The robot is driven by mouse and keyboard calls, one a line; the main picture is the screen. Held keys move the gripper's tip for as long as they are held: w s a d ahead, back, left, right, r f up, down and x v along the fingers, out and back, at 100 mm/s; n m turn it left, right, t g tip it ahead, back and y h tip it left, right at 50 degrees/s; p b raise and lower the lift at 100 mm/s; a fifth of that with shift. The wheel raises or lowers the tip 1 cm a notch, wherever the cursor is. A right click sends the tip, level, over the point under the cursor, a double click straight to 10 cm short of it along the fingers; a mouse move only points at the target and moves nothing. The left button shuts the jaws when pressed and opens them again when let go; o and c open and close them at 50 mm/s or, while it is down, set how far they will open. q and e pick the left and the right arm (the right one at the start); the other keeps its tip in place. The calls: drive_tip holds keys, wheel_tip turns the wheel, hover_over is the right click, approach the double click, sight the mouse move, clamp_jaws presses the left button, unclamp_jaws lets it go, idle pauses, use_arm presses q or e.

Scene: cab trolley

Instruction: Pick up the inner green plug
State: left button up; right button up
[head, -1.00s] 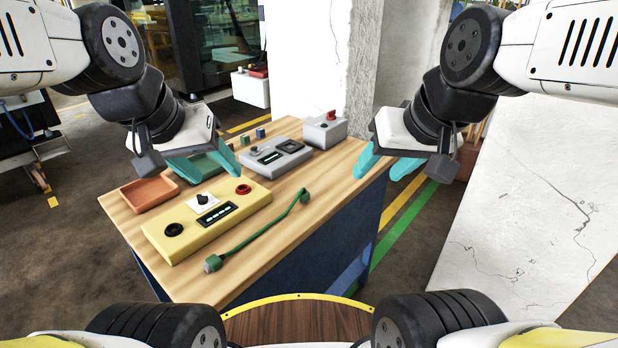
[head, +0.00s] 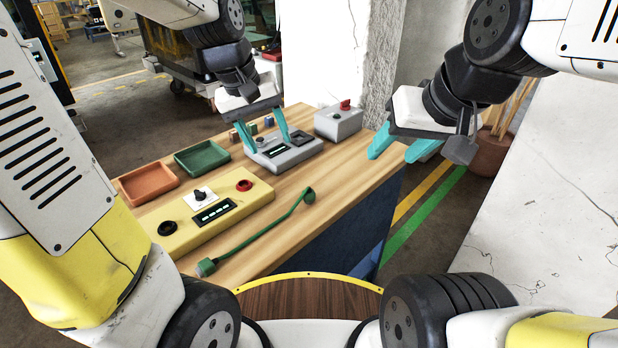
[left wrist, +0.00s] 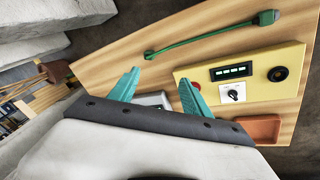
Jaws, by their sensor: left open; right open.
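A green cable lies on the wooden table with a plug at each end. One green plug (head: 309,195) is at the far right end, near the table's right edge. The other plug (head: 208,267), with a grey tip, is at the near left end, and it also shows in the left wrist view (left wrist: 267,17). My left gripper (head: 266,136) is open and empty above the grey control box, beyond the cable. Its open fingers show in the left wrist view (left wrist: 160,90), with the cable's far end ahead of them. My right gripper (head: 401,148) is open and empty past the table's right edge.
A yellow control box (head: 225,216) stands left of the cable. The grey control box (head: 290,156) and a grey box with a red button (head: 338,122) stand behind. Orange (head: 148,183) and green trays (head: 202,158) lie at the left. Small blocks stand at the back.

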use_arm(q)
drive_tip(key=w+d+f+n+g+y, duration=0.1)
drive_tip(key=w+d+f+g, duration=0.1)
drive_tip(key=w+d+f, duration=0.4)
drive_tip(key=n+y, duration=0.1)
drive_tip(key=y, duration=0.1)
hover_over(309, 191)
drive_tip(key=shift+g, duration=0.3)
drive_tip(key=f, duration=0.8)
drive_tip(key=shift+w+f, duration=0.3)
drive_tip(key=shift+w, duration=0.05)
drive_tip(key=f, duration=0.8)
drive_tip(key=shift+s, duration=0.35)
drive_tip(key=shift+r, duration=0.1)
clamp_jaws()
